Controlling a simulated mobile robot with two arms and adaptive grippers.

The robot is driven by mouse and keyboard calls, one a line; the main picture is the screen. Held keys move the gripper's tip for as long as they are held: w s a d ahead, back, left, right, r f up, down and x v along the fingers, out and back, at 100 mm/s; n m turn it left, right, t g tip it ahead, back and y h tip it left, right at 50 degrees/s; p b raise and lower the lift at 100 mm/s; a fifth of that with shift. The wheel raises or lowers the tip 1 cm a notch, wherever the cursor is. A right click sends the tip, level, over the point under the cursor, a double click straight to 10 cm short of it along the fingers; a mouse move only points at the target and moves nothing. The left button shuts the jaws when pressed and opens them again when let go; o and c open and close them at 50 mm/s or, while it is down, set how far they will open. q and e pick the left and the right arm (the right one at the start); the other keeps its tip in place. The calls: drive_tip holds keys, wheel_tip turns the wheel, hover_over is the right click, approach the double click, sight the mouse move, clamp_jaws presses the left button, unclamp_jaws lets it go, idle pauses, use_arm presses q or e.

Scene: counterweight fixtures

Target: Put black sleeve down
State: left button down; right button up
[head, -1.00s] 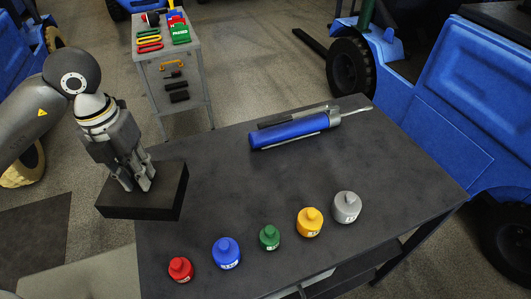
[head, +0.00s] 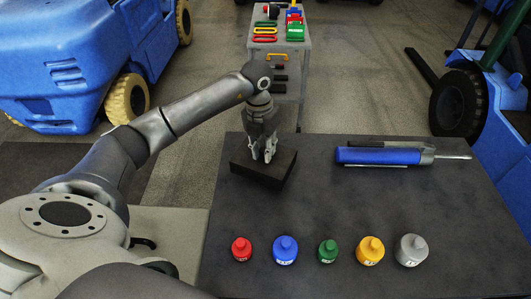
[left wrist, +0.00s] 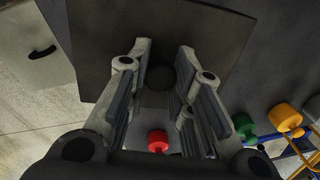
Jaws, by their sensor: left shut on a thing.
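The black sleeve shows as a dark, flat, box-like block (head: 258,177) over the back left part of the dark table (head: 375,215). My left gripper (head: 264,153) points down at it from above, its fingers closed in at the middle of its top. In the left wrist view the block (left wrist: 98,45) spreads wide beyond the fingers (left wrist: 160,85), and a dark round part lies between them. I cannot tell whether the block's underside touches the table. My right gripper is not in view.
Red (head: 241,250), blue (head: 285,251), green (head: 328,252), yellow (head: 370,251) and grey (head: 411,250) weights stand along the front. A blue cylindrical tool (head: 378,156) lies at the back right. The table's middle is clear. A grey cart (head: 291,45) stands behind.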

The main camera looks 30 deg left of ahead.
use_arm(q)
drive_tip(key=shift+w+f, duration=0.4)
drive_tip(key=shift+f, duration=0.2)
wheel_tip(320, 180, down, 2)
drive_tip(key=shift+f+p, duration=0.1)
drive_tip(key=shift+p, duration=0.9)
drive_tip(key=shift+f, duration=0.45)
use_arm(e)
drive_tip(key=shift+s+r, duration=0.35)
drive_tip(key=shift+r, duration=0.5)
use_arm(q)
drive_tip(key=c, duration=1.3)
unclamp_jaws()
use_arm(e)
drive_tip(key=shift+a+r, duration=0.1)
